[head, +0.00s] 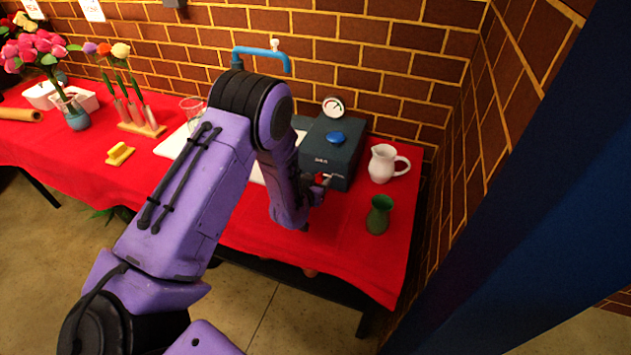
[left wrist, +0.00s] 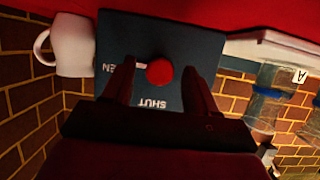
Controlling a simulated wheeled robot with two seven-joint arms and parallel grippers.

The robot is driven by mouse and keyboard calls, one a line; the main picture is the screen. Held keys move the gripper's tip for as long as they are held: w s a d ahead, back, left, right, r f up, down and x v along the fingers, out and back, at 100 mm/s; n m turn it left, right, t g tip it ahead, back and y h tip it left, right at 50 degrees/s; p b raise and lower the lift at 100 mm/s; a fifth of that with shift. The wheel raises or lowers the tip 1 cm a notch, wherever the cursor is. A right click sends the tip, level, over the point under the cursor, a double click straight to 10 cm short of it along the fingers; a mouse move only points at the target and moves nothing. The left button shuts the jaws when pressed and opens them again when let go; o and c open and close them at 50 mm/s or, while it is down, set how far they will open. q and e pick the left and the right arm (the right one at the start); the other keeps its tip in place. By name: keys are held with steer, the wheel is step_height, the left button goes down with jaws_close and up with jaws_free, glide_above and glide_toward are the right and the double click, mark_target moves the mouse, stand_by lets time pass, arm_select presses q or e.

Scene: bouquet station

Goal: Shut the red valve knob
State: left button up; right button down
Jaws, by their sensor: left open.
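The red valve knob (left wrist: 160,72) is on the face of a dark box (head: 327,147). In the left wrist view a pale pointer runs from the knob toward the partly hidden label ending in "EN", and the word "SHUT" shows upside down below the knob. My left gripper (left wrist: 160,88) is open, with one finger on each side of the knob and gaps between fingers and knob. In the head view my left gripper (head: 318,189) is at the box's front, and a bit of red knob (head: 321,178) shows behind it. My right gripper is not in view.
A white jug (head: 382,163) and a green vase (head: 378,214) stand right of the box. A blue knob (head: 337,137) and a gauge (head: 333,106) sit at its top. A brick wall is behind.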

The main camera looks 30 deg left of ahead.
arm_select(q)
steer(key=shift+f, duration=0.1)
steer(key=c, duration=1)
steer(key=shift+c, duration=0.2)
steer(key=n+h+b, duration=0.1)
steer(key=n+h, duration=0.1)
steer(key=shift+a+f+n+t, duration=0.1)
steer(key=shift+a+n+t, duration=0.05)
steer(key=shift+n+t, duration=0.2)
steer(key=n+t+h+b, duration=0.1)
steer(key=n, duration=0.2)
steer(key=shift+a+f+h+b, duration=0.1)
steer(key=shift+f+h+b, duration=0.05)
steer(key=shift+h+b, duration=0.25)
steer(key=n+h+b, duration=0.1)
steer(key=n, duration=0.1)
steer(key=n+t+b, duration=0.1)
steer(key=n+b, duration=0.1)
steer(key=shift+a+f+n+t+h, duration=0.15)
steer(key=shift+n+t+h, duration=0.1)
steer(key=shift+h, duration=0.15)
steer(key=shift+n+t+b, duration=0.7)
steer(key=shift+n+b, duration=0.4)
steer(key=shift+n, duration=0.5)
